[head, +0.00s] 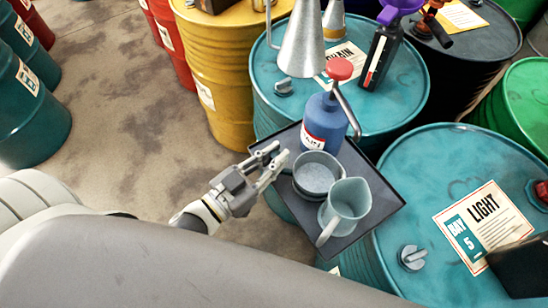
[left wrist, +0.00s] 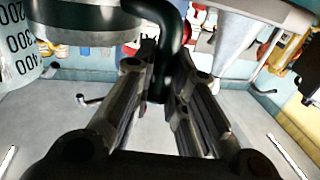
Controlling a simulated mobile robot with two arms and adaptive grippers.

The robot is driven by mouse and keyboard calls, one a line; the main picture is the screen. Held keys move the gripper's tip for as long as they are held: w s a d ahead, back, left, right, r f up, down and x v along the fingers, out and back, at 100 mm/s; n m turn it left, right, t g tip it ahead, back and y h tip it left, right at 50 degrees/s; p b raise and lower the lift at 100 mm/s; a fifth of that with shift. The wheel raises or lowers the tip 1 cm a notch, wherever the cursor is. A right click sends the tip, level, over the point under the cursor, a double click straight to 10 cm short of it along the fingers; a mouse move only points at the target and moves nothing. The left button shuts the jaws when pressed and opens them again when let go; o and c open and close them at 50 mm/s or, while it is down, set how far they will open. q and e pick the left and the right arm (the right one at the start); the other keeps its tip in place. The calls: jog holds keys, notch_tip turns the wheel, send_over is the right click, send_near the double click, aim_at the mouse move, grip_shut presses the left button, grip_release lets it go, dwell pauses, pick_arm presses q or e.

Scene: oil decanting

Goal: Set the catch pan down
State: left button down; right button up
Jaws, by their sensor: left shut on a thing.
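The catch pan (head: 306,188) is a small round grey metal pan, seen over the dark square tray (head: 383,203) in the head view. My left gripper (head: 276,164) is at its left side, shut on its handle. In the left wrist view a black curved handle (left wrist: 171,50) runs between the fingers (left wrist: 160,75), and the dark underside of a round vessel hangs at the upper left. I cannot tell whether the pan touches the tray. My right gripper is not in view.
A grey jug (head: 346,200) stands close to the pan's right, and a blue bottle (head: 325,122) with a red cap stands behind it. A metal funnel (head: 301,45) is further back. Teal drums (head: 460,160) surround the tray; a yellow drum (head: 220,70) is at the back left.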

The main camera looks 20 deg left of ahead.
pick_arm(q)
jog(key=shift+s, duration=0.1)
jog(key=c, duration=1.9)
grip_release()
jog(key=shift+f, duration=0.15)
jog(key=o, duration=0.4)
jog(key=shift+o, duration=0.2)
jog(key=shift+r, duration=0.3)
jog(key=b+v, duration=0.3)
jog(key=v, duration=0.9)
